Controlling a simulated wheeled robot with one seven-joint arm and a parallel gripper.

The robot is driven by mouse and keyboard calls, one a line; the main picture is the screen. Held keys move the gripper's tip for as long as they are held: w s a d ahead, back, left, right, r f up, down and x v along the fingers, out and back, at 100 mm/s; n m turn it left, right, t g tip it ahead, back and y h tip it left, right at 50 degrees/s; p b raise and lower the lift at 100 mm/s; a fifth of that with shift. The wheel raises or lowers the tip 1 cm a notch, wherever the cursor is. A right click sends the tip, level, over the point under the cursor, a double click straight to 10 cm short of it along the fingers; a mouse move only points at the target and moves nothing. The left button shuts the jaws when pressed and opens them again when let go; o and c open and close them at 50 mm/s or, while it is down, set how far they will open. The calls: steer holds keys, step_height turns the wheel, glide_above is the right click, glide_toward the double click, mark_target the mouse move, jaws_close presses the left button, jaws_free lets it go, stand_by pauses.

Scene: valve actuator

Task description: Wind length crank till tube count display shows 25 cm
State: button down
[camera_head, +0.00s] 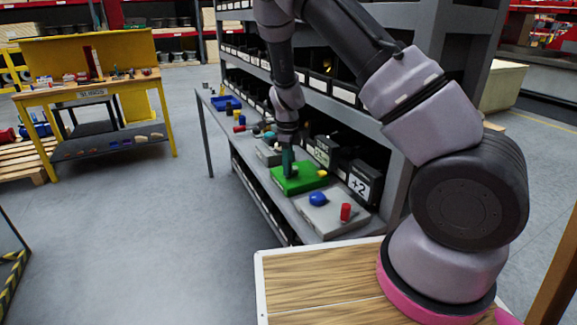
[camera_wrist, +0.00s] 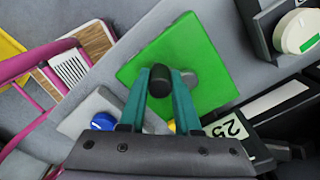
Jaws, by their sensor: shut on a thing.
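My gripper (camera_head: 288,168) reaches down over a green plate (camera_head: 304,182) on the grey bench. In the wrist view its teal fingers (camera_wrist: 161,84) are shut on the black crank knob (camera_wrist: 160,79), which stands over the green plate (camera_wrist: 200,60). The crank's arm under the knob is mostly hidden. A pale greenish display card (camera_wrist: 227,128) beside the plate appears rotated and seems to read 25; its unit cannot be read. In the head view, a display with "+2" (camera_head: 360,187) and a greenish display (camera_head: 323,152) stand behind the bench plates.
A grey plate (camera_head: 330,222) with a blue knob (camera_head: 318,199) and a red knob (camera_head: 346,212) lies nearer than the green plate. Shelves with black bins rise behind the bench. A yellow workbench (camera_head: 90,88) stands at the left. The floor between is clear.

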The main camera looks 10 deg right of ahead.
stand_by(0.3)
steer(key=c, duration=0.6)
jaws_free()
step_height(320, 180, up, 9)
steer(key=shift+r, duration=0.9)
